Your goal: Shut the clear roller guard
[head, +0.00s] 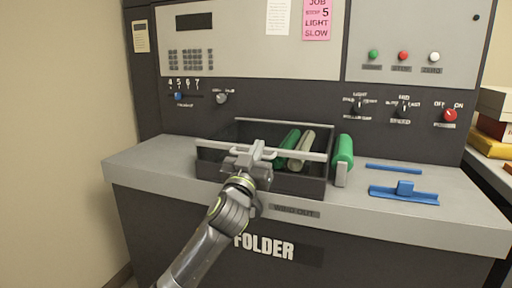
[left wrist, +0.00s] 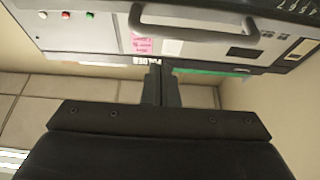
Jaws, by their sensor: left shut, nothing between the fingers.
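The roller guard shows as a pale grey front bar (head: 306,156) across the dark roller box (head: 302,184). Its clear panel is hard to make out, so I cannot tell its exact angle. A green roller (head: 287,147) and a beige roller (head: 302,149) lie inside the box. My left gripper (head: 251,154) is in front of the bar near its middle and hides part of it; I cannot tell whether they touch. My right gripper is not in view.
A green cylinder (head: 344,151) on a grey block stands just right of the box. Blue parts (head: 404,194) lie on the grey worktop (head: 458,212) farther right. The control panel (head: 420,40) rises behind. The worktop left of the box is clear.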

